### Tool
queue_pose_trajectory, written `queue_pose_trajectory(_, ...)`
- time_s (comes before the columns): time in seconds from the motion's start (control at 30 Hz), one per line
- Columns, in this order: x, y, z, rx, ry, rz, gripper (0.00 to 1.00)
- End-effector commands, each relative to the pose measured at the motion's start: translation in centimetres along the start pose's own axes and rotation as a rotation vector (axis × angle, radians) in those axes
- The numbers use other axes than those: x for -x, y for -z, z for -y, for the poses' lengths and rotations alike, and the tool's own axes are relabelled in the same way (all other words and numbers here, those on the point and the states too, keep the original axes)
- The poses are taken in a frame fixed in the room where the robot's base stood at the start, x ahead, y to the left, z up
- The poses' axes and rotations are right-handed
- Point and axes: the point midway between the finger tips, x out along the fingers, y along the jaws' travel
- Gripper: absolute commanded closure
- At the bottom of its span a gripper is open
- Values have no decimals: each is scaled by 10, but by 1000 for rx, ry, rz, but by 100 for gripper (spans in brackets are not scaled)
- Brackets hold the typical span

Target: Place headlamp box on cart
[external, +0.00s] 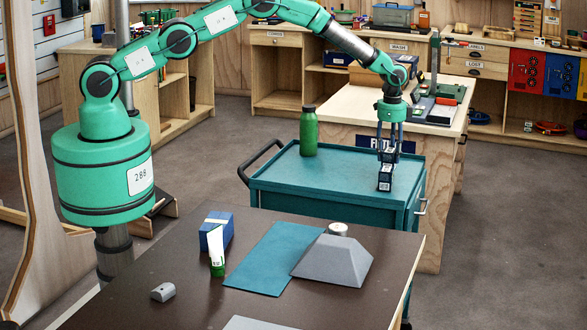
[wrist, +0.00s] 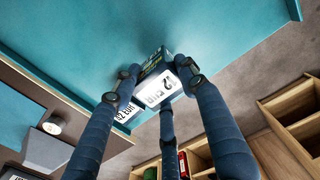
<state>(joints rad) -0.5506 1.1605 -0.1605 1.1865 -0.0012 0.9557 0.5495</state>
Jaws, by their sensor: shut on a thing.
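The headlamp box (external: 385,178) is a small dark box with white labels, at the right end of the teal cart top (external: 320,178). My gripper (external: 387,150) points down from above and is shut on the box. In the wrist view the box (wrist: 158,84) sits between the fingers of my gripper (wrist: 155,88), with white price labels facing the camera. The teal cart surface (wrist: 190,25) fills the view beyond it. The box's lower end is at or very near the cart top; I cannot tell whether it touches.
A green bottle (external: 309,130) stands at the cart's back left; the cart's middle is clear. A wooden bench (external: 350,103) stands behind the cart.

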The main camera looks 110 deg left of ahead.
Motion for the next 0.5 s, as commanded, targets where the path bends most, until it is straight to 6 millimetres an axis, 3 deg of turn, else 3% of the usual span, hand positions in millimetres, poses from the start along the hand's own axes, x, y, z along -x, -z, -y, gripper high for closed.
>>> queue_pose_trajectory(0.3, -28, 0, 0, 0, 0, 0, 87)
queue_pose_trajectory(0.5, -31, 0, 0, 0, 0, -1, 87)
